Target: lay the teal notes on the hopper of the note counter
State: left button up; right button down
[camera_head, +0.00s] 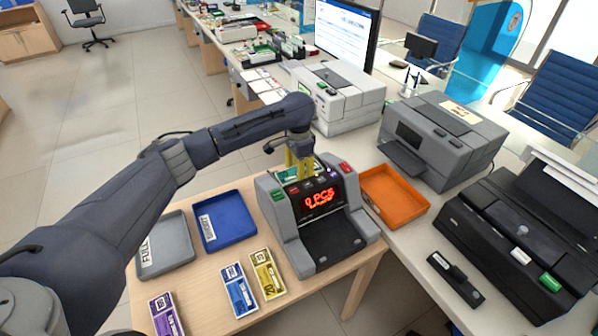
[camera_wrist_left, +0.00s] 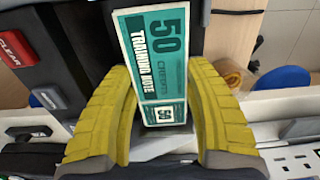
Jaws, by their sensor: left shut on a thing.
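The teal notes (camera_wrist_left: 157,60), printed "50", lie between the yellow fingers of my left gripper (camera_wrist_left: 165,100) in the left wrist view. The left gripper (camera_head: 299,165) is shut on them, above the back top of the grey note counter (camera_head: 317,258). In the head view only a teal sliver of the notes (camera_head: 285,174) shows behind the counter's top. The hopper is mostly hidden by the counter's front panel and my gripper, so I cannot tell whether the notes touch it. The counter's red display reads "0 PCS". My right gripper is not in view.
A blue tray (camera_head: 246,236) and a grey tray (camera_head: 143,268) lie left of the counter, an orange tray (camera_head: 421,203) right. Purple (camera_head: 163,312), blue (camera_head: 238,299) and yellow (camera_head: 266,279) note bundles lie in front. Grey and black machines stand at right.

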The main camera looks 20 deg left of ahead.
pick_arm(q)
jog(key=shift+f, duration=0.1)
jog(key=o, duration=1.2)
jog(key=shift+c, duration=0.2)
notch_tip(320, 180, up, 12)
